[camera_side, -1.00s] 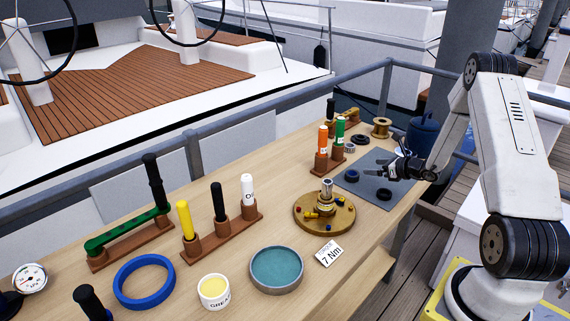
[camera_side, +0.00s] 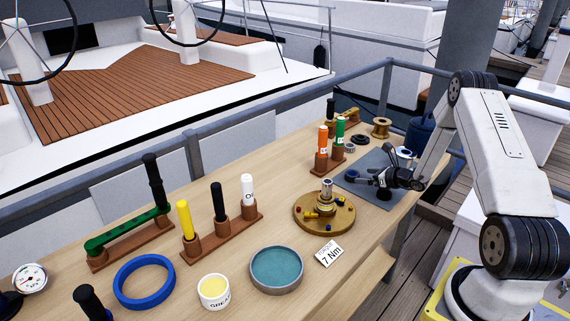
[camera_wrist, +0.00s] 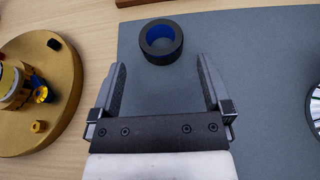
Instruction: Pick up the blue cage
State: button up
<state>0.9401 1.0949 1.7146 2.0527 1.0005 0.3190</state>
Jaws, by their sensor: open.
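The blue cage (camera_wrist: 160,33) shows in the wrist view as a blue ring-shaped inner part within a short black ring. It rests on the grey mat (camera_wrist: 265,60), just beyond the fingertips. In the side view the blue cage (camera_side: 351,174) is near the mat's left edge. My gripper (camera_wrist: 160,68) is open and empty, its two fingers pointing toward the ring from either side of its line. In the side view my gripper (camera_side: 364,178) is low over the mat, right of the cage. Its exact height above the mat is unclear.
A brass turntable (camera_side: 323,215) with small parts stands just left of the mat. A round black-rimmed object (camera_wrist: 315,105) is cut off at right.

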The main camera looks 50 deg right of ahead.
aim_at(348, 173)
jog(key=shift+w, duration=0.1)
jog(key=shift+x, duration=2.5)
jog(key=shift+d, duration=0.1)
jog(key=c, duration=1.3)
jog(key=shift+r, duration=0.2)
jog(key=shift+r, duration=0.75)
jog(key=s+a+r, duration=0.2)
jog(key=s+r, duration=0.1)
jog(key=s, duration=0.1)
jog(key=s+a+r, duration=0.3)
jog(key=s+r, duration=0.1)
jog(key=s+a+r, duration=0.2)
jog(key=s+r, duration=0.2)
jog(key=shift+a+r, duration=0.1)
jog(key=shift+a, duration=0.05)
